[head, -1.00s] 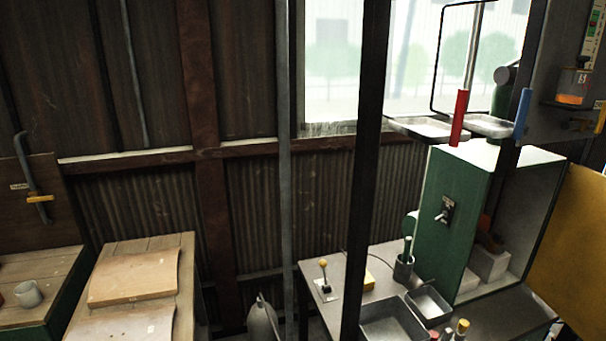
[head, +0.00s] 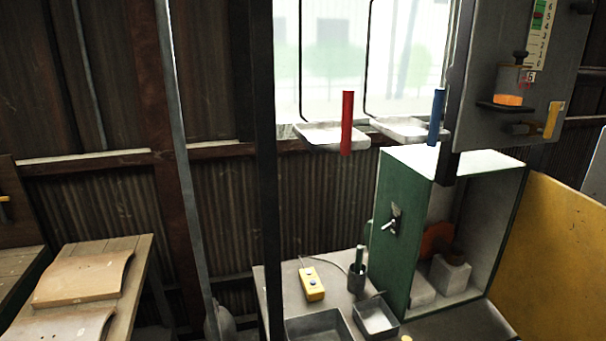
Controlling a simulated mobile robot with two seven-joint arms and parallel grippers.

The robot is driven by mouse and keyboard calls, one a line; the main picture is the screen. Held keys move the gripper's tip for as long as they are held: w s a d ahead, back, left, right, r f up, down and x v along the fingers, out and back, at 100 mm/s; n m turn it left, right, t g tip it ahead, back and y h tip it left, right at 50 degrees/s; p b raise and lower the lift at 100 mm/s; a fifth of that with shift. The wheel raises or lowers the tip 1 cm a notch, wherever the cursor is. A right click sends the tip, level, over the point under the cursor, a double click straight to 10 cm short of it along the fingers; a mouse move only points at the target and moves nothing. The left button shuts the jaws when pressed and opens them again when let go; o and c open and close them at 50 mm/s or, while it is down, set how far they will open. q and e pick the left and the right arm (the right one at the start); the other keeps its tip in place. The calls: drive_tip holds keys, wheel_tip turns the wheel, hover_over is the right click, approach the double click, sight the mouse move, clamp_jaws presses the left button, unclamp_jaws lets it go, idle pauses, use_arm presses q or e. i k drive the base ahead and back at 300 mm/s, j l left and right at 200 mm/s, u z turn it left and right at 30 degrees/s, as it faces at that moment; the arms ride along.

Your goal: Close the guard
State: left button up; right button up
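The yellow panel (head: 548,240), which looks like the guard, stands swung open at the right side of the green cabinet (head: 398,225). The cabinet's front is uncovered, and a reddish-brown round part (head: 436,238) and a grey block (head: 450,274) show inside. The panel's right end reaches the picture edge and its lower edge runs down toward the bottom right. A small switch lever (head: 390,225) is on the cabinet's green side. Neither of my grippers is in view.
Hanging trays (head: 333,136) with a red tube (head: 347,122) and a blue tube (head: 437,117) are above and left of the cabinet. A dark post (head: 266,170) stands in front of the bench. A yellow button box (head: 312,284) and metal bins (head: 376,317) sit on the bench.

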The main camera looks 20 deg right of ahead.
sight(548, 283)
drive_tip(key=l, duration=1.05)
drive_tip(key=k+l, duration=0.15)
drive_tip(key=l, duration=1.95)
drive_tip(key=k+l, duration=0.15)
drive_tip(key=l, duration=0.9)
drive_tip(key=k, duration=0.6)
